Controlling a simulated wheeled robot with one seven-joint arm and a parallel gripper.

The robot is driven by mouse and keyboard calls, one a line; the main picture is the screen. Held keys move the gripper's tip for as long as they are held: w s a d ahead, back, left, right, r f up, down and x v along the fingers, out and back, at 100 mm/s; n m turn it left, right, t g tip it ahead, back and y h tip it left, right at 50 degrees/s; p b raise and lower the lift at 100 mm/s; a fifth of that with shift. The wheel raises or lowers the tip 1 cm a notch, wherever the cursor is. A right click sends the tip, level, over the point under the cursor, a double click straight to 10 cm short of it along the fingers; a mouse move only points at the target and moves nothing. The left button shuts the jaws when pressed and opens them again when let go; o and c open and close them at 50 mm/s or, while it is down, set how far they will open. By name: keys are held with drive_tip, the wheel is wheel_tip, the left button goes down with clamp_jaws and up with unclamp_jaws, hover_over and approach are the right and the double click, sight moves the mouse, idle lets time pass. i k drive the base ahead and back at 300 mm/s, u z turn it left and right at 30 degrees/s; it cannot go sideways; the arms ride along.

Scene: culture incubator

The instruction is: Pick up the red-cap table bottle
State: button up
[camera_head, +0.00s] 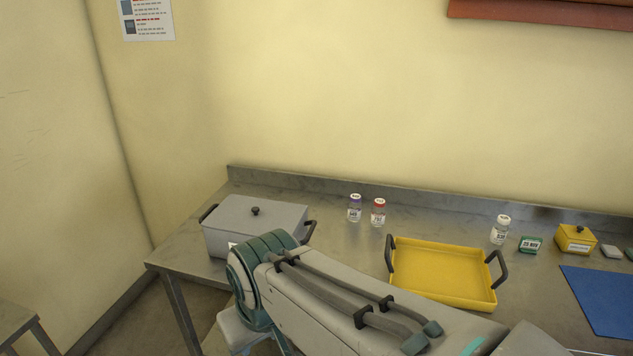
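The red-cap bottle (378,212) is a small clear bottle with a white label and a red top. It stands upright on the metal table (340,238) near the back. A similar bottle with a purple-blue cap (355,208) stands just left of it, with a small gap between them. My arm crosses the lower middle of the view, in front of the table. My gripper is not visible in this view. Nothing hides the red-cap bottle.
A grey lidded box (255,222) with dark handles stands at the left. A yellow tray (442,270) with dark handles lies right of the red-cap bottle. Further right are a white-cap bottle (500,230), a green box (530,244), a yellow box (576,239) and a blue mat (605,298).

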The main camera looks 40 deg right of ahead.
sight(378, 210)
drive_tip(key=z, duration=1)
drive_tip(key=i, duration=0.95)
drive_tip(key=z, duration=0.7)
